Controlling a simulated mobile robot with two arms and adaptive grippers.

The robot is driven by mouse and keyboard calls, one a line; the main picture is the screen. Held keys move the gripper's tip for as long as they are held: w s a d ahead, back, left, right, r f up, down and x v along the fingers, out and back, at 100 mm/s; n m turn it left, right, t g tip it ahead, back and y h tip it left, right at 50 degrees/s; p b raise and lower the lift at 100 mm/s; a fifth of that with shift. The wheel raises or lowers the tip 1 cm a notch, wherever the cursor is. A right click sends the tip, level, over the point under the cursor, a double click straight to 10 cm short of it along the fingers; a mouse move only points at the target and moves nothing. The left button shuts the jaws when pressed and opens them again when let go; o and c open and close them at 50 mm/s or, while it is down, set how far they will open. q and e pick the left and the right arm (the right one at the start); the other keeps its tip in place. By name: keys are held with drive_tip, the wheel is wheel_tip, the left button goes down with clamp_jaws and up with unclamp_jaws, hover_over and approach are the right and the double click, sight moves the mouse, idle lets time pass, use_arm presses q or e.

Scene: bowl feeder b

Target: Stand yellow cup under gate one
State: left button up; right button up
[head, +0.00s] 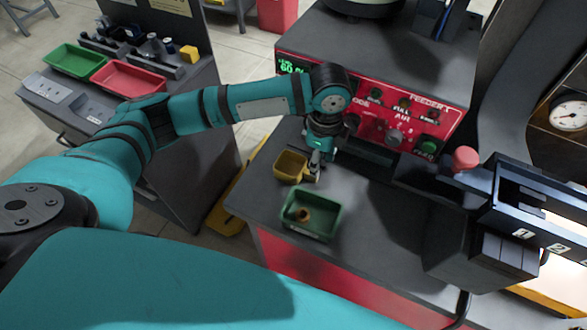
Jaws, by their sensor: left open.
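The space under that gate is not clearly visible. My right gripper is not in view.
A green tray (290,221) with a small brown part stands just in front of the cup. The red feeder panel (452,124) rises behind my gripper. A red knob (466,158) stands near the chute. The bench between the green tray and chute is clear.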

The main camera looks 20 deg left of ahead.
sight(298, 171)
use_arm(q)
drive_tip(key=shift+s+f+p, duration=0.2)
drive_tip(key=shift+f+p, duration=0.05)
drive_tip(key=shift+f, duration=1.25)
drive_tip(key=shift+s+f+p, duration=0.2)
drive_tip(key=shift+f, duration=1.3)
drive_tip(key=shift+c, duration=0.4)
clamp_jaws()
